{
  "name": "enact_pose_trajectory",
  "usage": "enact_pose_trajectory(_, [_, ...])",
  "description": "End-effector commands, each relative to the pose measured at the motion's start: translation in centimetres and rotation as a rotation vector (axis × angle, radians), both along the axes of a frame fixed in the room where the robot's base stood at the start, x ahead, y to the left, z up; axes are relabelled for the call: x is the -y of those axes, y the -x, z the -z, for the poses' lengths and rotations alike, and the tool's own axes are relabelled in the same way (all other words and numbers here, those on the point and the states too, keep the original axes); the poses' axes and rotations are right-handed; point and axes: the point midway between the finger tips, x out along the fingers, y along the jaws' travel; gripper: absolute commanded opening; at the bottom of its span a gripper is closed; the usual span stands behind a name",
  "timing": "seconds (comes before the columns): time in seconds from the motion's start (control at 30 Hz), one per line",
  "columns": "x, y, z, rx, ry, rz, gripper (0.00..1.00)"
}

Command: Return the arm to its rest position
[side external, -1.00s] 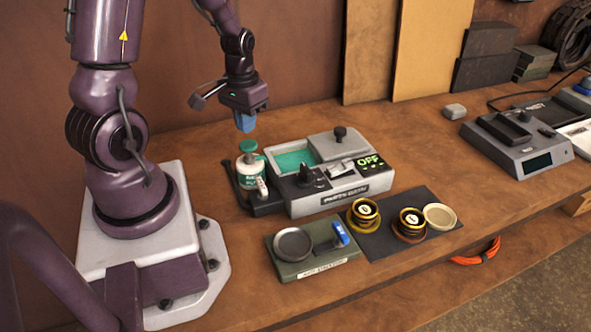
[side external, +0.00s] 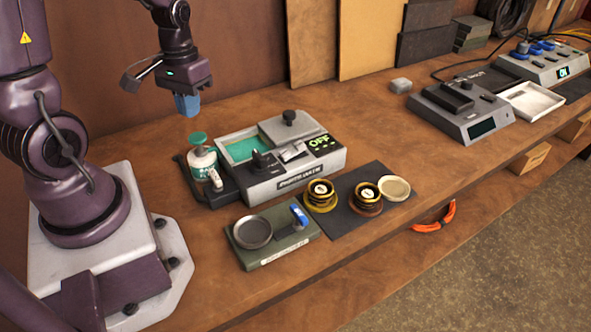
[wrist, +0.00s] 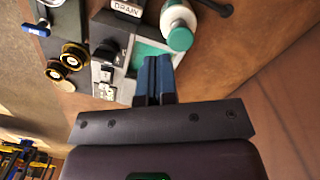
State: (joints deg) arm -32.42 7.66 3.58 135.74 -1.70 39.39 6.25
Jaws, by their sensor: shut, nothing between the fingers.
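My gripper (side external: 187,105) hangs above the back of the bench, behind and left of the parts-washer box (side external: 290,165), apart from everything. Its blue fingers are closed together and empty; they also show in the wrist view (wrist: 155,75). The washer box has a green basin, a lid with a dark knob and a display reading OFF. A white-and-green bottle (side external: 203,163) stands at the box's left end; it also shows in the wrist view (wrist: 178,22).
In front of the box are a green tray unit (side external: 275,250) with a round dish and blue-handled part, and a dark mat (side external: 345,222) bearing two gold-and-black parts and a shallow dish (side external: 393,189). A grey scale-like device (side external: 462,112) and white tray (side external: 531,101) stand right. Bench between is clear.

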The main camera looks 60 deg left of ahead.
Motion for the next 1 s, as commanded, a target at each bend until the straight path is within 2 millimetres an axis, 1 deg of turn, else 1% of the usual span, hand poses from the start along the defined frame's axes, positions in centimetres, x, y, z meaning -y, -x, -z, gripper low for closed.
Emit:
enact_pose_trajectory(0.03, [1.3,-0.4,-1.8,0.031,-0.018,0.036,0.0])
enact_pose_trajectory(0.1, [3.1,-0.7,-4.0,0.072,-0.038,0.085,0.0])
enact_pose_trajectory(0.2, [5.9,-0.7,-7.1,0.139,-0.07,0.165,0.0])
enact_pose_trajectory(0.3, [8.6,-0.4,-9.9,0.224,-0.101,0.253,0.0])
enact_pose_trajectory(0.4, [11.0,0.3,-12.2,0.313,-0.126,0.343,0.0])
enact_pose_trajectory(0.5, [12.9,1.0,-14.1,0.401,-0.146,0.422,0.0])
enact_pose_trajectory(0.6, [14.1,1.4,-15.4,0.473,-0.158,0.479,0.0])
enact_pose_trajectory(0.7, [14.8,1.6,-16.2,0.517,-0.162,0.514,0.0])
enact_pose_trajectory(0.8, [15.1,1.6,-16.3,0.523,-0.16,0.529,0.0])
enact_pose_trajectory(1.0, [15.1,1.5,-16.2,0.522,-0.16,0.527,0.0])
